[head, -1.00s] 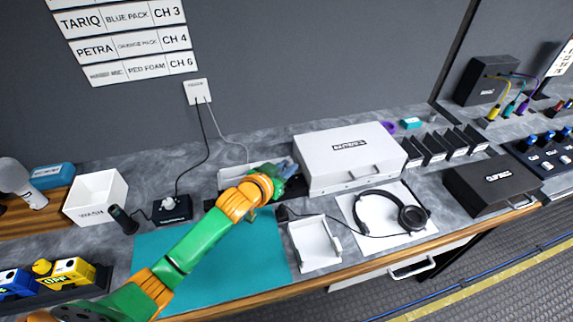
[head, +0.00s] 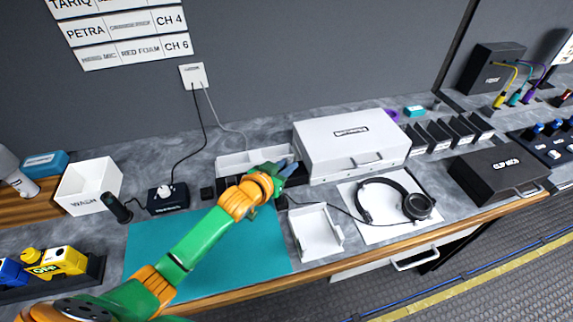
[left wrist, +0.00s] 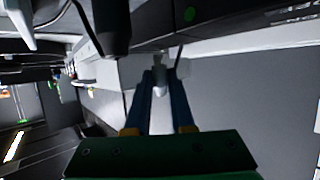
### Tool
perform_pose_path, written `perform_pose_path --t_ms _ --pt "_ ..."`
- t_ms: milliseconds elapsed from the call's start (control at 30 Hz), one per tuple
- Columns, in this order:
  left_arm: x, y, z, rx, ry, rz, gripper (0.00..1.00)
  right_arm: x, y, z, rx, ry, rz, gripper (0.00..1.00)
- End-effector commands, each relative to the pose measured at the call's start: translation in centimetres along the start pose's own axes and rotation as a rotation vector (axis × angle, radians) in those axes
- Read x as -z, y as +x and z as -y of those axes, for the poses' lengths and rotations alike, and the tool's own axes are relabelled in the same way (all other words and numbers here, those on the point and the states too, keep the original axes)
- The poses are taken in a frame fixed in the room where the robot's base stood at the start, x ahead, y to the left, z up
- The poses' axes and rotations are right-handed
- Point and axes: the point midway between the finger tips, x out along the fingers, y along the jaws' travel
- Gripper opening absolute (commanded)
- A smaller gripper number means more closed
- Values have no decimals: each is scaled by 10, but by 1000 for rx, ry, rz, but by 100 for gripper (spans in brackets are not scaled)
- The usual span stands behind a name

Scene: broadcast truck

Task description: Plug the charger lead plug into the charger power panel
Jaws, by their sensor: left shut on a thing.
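My left gripper (head: 286,170) is over the back of the bench, between a white open tray and a white case. In the left wrist view its two blue fingers (left wrist: 160,98) are shut on a small pale plug-like piece (left wrist: 160,84), which I take as the charger lead plug. A thin lead seems to rise behind it. In the head view the fingers and arm hide the plug. A white wall plate (head: 192,75) has a black and a grey lead running down from it. Its label is too small to read, so I cannot tell if it is the charger power panel. My right gripper is out of view.
The white case (head: 345,150) stands just right of the gripper; the white tray (head: 232,161) is just left. A black box (head: 168,200), white holder (head: 318,232) and headset (head: 395,203) lie nearby. The teal mat (head: 225,255) is bare beside my arm.

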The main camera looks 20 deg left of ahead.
Motion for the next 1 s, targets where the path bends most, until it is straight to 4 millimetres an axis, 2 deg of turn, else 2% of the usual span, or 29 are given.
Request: perform_pose_path --t_ms 1000 --pt "0 0 0 0 0 0 0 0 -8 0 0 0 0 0"
